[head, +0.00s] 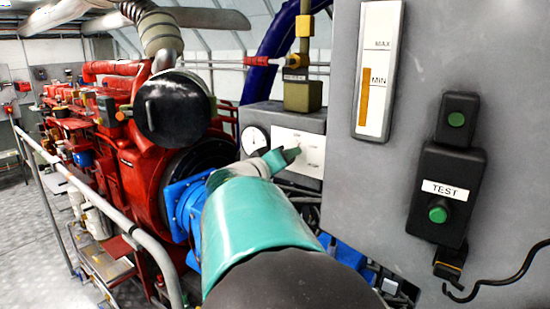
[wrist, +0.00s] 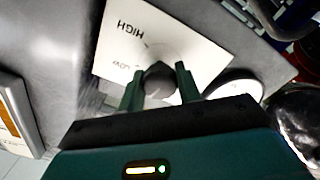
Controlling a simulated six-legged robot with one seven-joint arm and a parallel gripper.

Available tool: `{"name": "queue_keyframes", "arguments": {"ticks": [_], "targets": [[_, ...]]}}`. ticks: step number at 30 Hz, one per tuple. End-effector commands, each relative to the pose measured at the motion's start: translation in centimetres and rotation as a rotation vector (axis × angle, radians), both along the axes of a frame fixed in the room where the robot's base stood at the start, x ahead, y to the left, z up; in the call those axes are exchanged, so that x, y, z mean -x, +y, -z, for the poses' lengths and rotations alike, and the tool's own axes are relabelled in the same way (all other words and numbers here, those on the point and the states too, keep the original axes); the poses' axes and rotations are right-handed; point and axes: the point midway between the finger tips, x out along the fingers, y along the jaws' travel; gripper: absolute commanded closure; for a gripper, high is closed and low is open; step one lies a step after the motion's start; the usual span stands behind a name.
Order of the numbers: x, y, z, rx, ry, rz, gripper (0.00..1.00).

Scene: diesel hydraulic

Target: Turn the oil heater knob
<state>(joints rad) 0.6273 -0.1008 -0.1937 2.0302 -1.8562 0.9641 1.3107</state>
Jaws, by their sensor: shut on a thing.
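The oil heater knob (wrist: 158,80) is a dark round knob on a white label plate marked HIGH and LOW in the wrist view. My gripper (wrist: 160,86) has a green finger on each side of the knob and is shut on it. In the head view my gripper (head: 286,157) reaches the white plate (head: 299,148) on a grey box, and my arm and gripper hide the knob there. The lettering on the plate appears upside down in the wrist view.
A round gauge (head: 255,141) sits left of the plate. A grey panel (head: 480,60) with a level gauge (head: 379,70) and a TEST button box (head: 445,195) stands close on the right. A red engine (head: 130,150) and a railing (head: 110,210) are on the left.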

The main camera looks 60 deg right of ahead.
Motion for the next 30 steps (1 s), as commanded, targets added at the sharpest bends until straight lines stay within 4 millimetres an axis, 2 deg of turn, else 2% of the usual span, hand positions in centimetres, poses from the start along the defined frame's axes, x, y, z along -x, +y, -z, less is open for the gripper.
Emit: {"name": "queue_keyframes", "arguments": {"ticks": [6, 13, 30], "targets": [[-0.04, 0.03, 0.05, -0.025, 0.153, -0.001, 0.89], [-0.04, 0.04, 0.05, -0.041, 0.253, -0.001, 0.89], [-0.06, 0.05, 0.07, -0.047, 0.293, -0.001, 0.89]]}}
